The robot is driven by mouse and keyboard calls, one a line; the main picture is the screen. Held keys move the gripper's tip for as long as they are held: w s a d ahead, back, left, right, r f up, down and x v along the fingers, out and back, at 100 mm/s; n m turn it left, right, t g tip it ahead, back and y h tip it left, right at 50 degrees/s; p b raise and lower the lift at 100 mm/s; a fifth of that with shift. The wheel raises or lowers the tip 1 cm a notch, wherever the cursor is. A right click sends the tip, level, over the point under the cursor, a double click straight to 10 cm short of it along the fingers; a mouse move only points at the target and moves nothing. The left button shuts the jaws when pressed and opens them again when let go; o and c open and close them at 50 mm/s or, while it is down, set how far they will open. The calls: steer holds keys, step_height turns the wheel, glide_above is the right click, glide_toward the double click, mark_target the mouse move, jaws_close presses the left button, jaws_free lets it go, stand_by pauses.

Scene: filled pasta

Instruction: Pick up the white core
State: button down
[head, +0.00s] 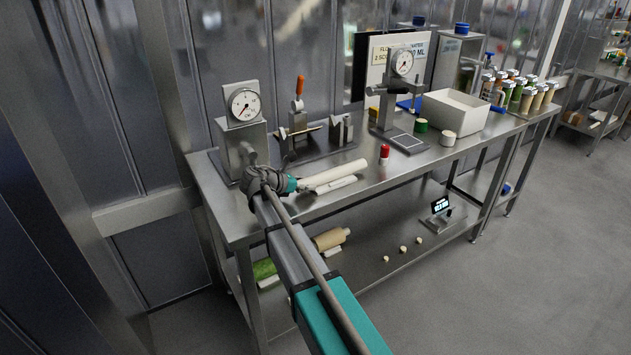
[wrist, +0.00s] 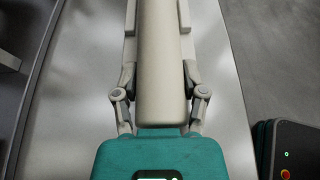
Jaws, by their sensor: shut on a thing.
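The white core (head: 335,174) is a long pale cylinder over the front left part of the steel bench. It also shows in the wrist view (wrist: 160,60), running straight away from my gripper. My gripper (head: 297,184) is at the core's near left end. In the wrist view its two fingers (wrist: 160,82) lie on either side of the core, shut on it. A pale flat holder (head: 337,185) shows along the core's lower side. I cannot tell whether the core still rests on it. The far end of the core is cut off in the wrist view.
A dial gauge (head: 245,105) stands left of my gripper. An orange-handled clamp fixture (head: 299,103) is behind the core. A red-capped jar (head: 384,154) stands to its right, with a white bin (head: 454,112) farther off. Rolls (head: 331,238) lie on the lower shelf.

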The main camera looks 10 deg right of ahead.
steer(key=shift+r, duration=0.2)
step_height(320, 180, up, 2)
steer(key=p, duration=0.2)
steer(key=shift+r+p, duration=0.15)
steer(key=shift+p, duration=0.15)
steer(key=s+d+r+p, duration=0.1)
steer(key=s+r+p, duration=0.9)
steer(key=s, duration=0.4)
steer(key=shift+d+r, duration=0.2)
steer(key=shift+d, duration=0.05)
